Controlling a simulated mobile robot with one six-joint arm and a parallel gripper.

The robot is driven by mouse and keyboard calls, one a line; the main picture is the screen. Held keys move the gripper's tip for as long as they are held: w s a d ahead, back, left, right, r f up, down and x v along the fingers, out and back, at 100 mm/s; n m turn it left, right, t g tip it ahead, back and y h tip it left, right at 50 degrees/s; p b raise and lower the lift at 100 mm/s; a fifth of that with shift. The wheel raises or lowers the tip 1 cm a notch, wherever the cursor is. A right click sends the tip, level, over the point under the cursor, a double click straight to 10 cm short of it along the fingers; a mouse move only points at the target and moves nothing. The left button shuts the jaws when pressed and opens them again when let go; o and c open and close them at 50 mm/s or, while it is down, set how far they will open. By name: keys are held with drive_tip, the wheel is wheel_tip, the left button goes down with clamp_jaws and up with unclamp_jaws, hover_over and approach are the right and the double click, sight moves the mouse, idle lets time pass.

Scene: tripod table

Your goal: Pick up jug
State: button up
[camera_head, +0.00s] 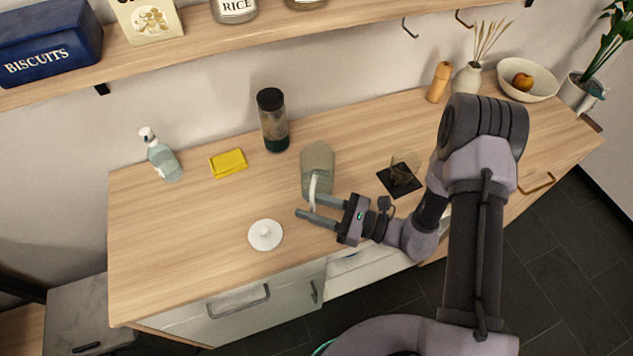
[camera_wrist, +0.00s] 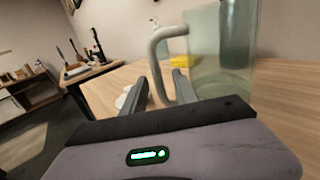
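The jug (camera_head: 318,160) is a translucent grey-green vessel standing upright on the wooden counter, with its pale handle (camera_head: 313,188) towards the front. In the wrist view the jug (camera_wrist: 222,45) fills the upper right, and its handle (camera_wrist: 157,48) reaches down between my two fingers. My gripper (camera_head: 303,205) is open at the handle, one finger on each side. In the wrist view my gripper (camera_wrist: 168,85) shows a gap between the fingers. I cannot tell whether either finger touches the handle.
A white lid-like disc (camera_head: 265,236) lies left of my gripper. A dark-topped canister (camera_head: 272,120), yellow sponge (camera_head: 228,163) and soap bottle (camera_head: 163,160) stand farther back. A black mat (camera_head: 384,178) with a small glass (camera_head: 402,173) is to the right. The counter's front left is clear.

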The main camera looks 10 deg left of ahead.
clamp_jaws()
idle(1.4)
